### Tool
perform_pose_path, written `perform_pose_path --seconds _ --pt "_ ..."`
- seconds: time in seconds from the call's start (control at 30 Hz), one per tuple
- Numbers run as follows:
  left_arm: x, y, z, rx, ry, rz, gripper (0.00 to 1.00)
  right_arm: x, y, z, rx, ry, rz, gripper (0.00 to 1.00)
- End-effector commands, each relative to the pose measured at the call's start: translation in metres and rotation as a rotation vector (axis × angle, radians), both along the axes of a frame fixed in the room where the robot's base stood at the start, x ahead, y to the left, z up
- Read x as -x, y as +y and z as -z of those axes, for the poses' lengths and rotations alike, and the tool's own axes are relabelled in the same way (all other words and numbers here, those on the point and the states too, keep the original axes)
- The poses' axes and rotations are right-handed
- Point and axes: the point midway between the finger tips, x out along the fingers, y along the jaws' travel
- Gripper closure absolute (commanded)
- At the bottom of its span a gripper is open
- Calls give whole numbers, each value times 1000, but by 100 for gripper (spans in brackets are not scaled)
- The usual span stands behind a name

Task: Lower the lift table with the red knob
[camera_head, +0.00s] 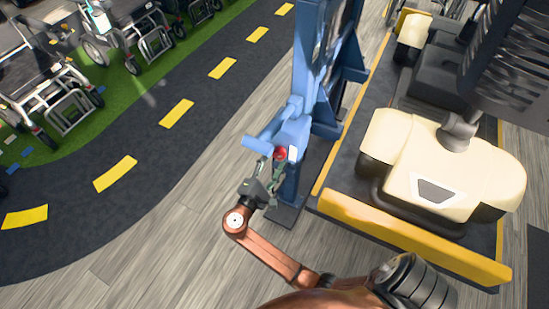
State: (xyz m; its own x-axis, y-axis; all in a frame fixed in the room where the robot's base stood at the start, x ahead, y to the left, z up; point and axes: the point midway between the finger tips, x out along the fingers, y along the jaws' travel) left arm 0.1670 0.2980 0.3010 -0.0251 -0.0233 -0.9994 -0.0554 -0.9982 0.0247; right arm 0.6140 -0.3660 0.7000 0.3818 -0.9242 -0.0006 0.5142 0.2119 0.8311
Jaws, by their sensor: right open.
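The red knob (281,154) sits on the blue post of the lift table (314,75), just below a blue bracket. My right gripper (274,168) is at the knob, with its open fingers reaching up around or beside it; I cannot tell whether they touch it. The lift's platform (408,236) has a yellow front edge and carries a cream and black scooter (445,165). My left gripper is not in view.
Several wheelchairs (140,35) stand on green flooring at the upper left. A dark painted road with yellow dashes (176,113) curves across the left. The wooden floor (150,225) left of my right arm is clear.

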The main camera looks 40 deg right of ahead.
Motion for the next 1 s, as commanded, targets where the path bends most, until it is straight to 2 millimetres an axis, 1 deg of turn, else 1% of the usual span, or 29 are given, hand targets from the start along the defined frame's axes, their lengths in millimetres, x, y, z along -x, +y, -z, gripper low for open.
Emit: perform_pose_path --seconds 0.13,0.43,1.0 --pt "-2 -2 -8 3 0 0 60 -4 -9 0 2 -1 -1 49" --pt "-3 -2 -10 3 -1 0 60 -4 -11 0 0 0 -1 49" --pt "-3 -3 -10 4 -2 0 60 -4 -11 0 -1 0 -1 88"
